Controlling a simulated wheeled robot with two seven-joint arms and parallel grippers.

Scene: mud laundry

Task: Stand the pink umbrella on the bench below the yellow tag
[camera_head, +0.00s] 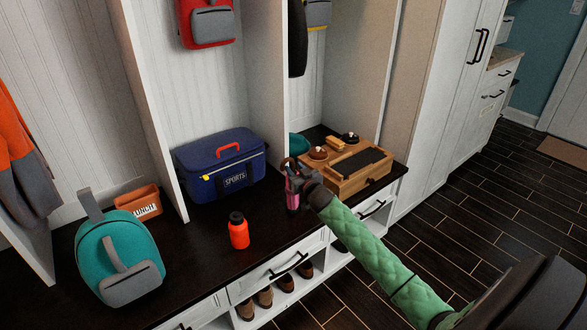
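A small pink umbrella (292,202) shows roughly upright at the front of the dark bench (215,262), just left of the wooden tray. My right gripper (291,176) is at its upper part and hides much of it. I cannot tell whether the fingers are closed on it, or whether its lower end touches the bench. I cannot make out a yellow tag; a grey and yellow bag (318,14) hangs in the right cubby. My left gripper is not in view.
A wooden tray (345,182) with small items stands right of the gripper. A blue sports bag (222,165), an orange bottle (238,231), an orange lunch box (140,202) and a teal backpack (118,260) stand to the left. A white divider (268,75) rises behind the gripper.

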